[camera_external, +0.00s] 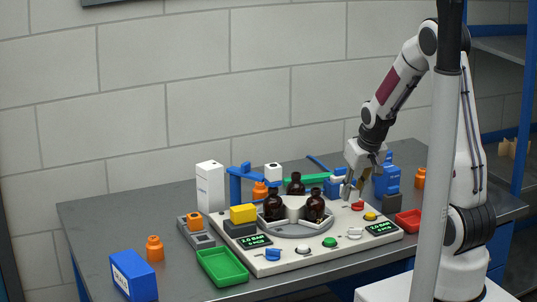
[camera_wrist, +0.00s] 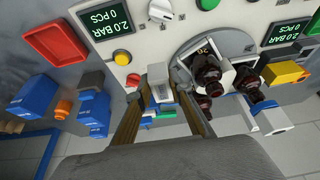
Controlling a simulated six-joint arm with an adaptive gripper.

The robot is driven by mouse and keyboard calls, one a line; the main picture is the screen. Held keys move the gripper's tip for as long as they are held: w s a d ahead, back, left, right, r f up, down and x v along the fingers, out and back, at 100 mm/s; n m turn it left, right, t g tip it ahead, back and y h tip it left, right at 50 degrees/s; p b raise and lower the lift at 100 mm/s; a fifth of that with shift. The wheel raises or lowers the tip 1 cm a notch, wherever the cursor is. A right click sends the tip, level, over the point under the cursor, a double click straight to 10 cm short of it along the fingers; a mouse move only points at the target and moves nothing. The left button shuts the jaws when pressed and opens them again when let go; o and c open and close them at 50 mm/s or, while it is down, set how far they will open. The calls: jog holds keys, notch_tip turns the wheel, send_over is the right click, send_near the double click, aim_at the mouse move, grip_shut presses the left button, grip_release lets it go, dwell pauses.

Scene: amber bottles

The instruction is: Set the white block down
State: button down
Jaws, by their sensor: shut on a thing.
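My gripper (camera_external: 354,188) is low over the right part of the light panel (camera_external: 290,262), to the right of the round grey turntable. In the wrist view its two fingers (camera_wrist: 160,108) come together around a small pale block (camera_wrist: 158,73), which I take as the white block. The block also shows as a light upright piece (camera_external: 346,192) at the fingertips in the external view. I cannot tell whether its lower end touches the panel. Dark amber bottles (camera_external: 274,206) stand around the turntable (camera_external: 293,231); they also show in the wrist view (camera_wrist: 207,67).
A red button (camera_external: 357,206) and a yellow button (camera_external: 370,216) sit close to the gripper. A red tray (camera_external: 409,220) and blue boxes (camera_external: 387,179) lie to the right. A green tray (camera_external: 222,267) is at the front left. The table's left end has bare room.

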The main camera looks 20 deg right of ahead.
jog(key=shift+w, duration=0.1)
jog(key=w+d, duration=0.1)
jog(key=w, duration=2.7)
jog(key=shift+w+f, duration=0.2)
jog(key=shift+f, duration=0.05)
jog(key=shift+f, duration=0.1)
jog(key=shift+f, duration=3.05)
jog(key=shift+f, duration=0.1)
jog(key=shift+f, duration=1.75)
jog(key=shift+f, duration=0.1)
